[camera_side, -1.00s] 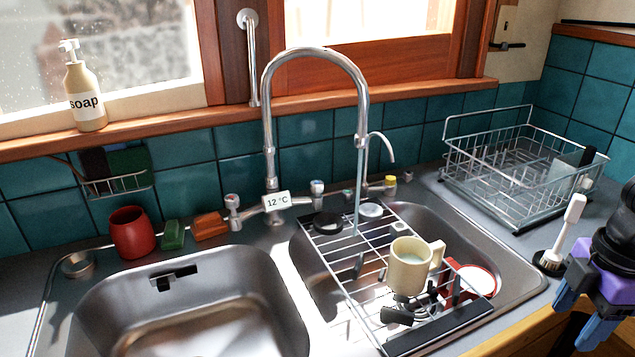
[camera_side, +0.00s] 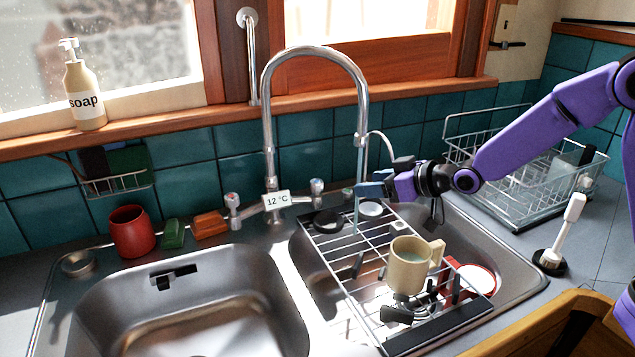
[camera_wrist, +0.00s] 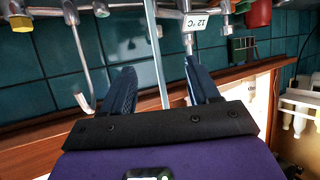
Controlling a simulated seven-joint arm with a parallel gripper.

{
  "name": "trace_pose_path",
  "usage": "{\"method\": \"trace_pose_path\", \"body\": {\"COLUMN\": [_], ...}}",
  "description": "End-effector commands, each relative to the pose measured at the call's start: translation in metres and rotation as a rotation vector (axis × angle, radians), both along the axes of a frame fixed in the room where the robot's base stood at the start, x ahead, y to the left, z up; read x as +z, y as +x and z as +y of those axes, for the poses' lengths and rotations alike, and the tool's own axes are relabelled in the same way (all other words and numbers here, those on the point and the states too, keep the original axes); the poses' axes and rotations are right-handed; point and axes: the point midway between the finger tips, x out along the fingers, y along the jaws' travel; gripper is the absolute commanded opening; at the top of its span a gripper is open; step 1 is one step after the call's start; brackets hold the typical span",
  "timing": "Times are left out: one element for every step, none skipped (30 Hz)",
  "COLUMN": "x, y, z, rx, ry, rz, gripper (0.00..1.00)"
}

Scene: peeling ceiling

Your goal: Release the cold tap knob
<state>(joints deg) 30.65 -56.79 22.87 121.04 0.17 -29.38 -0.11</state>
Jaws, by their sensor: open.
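The cold tap knob (camera_side: 317,187), with a blue mark, is at the right end of the mixer tap in the side view. The tap carries a 12 °C display (camera_side: 277,201), also in the wrist view (camera_wrist: 195,22). A thin stream of water (camera_side: 356,213) falls from the spout (camera_side: 362,140). My gripper (camera_side: 362,189) is right of the knob, with a gap between them in the picture. In the wrist view its blue fingers (camera_wrist: 160,68) are spread apart with nothing held. I cannot clearly make out the cold knob in the wrist view.
A wire rack (camera_side: 345,270) over the right basin holds a cream mug (camera_side: 408,266). A dish rack (camera_side: 525,215) stands at the right under my arm. The hot knob (camera_side: 232,202) is at the tap's left end. The left basin (camera_side: 190,310) is empty.

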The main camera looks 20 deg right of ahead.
Motion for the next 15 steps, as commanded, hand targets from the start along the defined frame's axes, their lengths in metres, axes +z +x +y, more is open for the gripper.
{"method": "trace_pose_path", "body": {"x": [0.000,0.001,0.001,0.001,0.000,-0.001,-0.001,-0.003,-0.005,-0.006,-0.008,-0.011,-0.012,-0.014,-0.017], "y": [0.006,0.009,0.011,0.012,0.014,0.016,0.018,0.021,0.025,0.028,0.032,0.037,0.041,0.045,0.051], "z": [-0.003,-0.003,-0.004,-0.004,-0.003,-0.002,-0.001,0.000,0.002,0.004,0.005,0.007,0.009,0.011,0.014], "rx": [-0.011,-0.015,-0.017,-0.018,-0.020,-0.020,-0.020,-0.020,-0.020,-0.020,-0.020,-0.020,-0.020,-0.020,-0.020], "ry": [0.007,0.011,0.014,0.015,0.016,0.016,0.016,0.016,0.016,0.016,0.016,0.016,0.016,0.016,0.015], "rz": [-0.015,-0.024,-0.030,-0.032,-0.033,-0.033,-0.033,-0.033,-0.032,-0.032,-0.032,-0.032,-0.033,-0.032,-0.032], "gripper": [0.60,0.60,0.60,0.60,0.60,0.60,0.60,0.60,0.60,0.60,0.60,0.60,0.60,0.60,0.60]}}
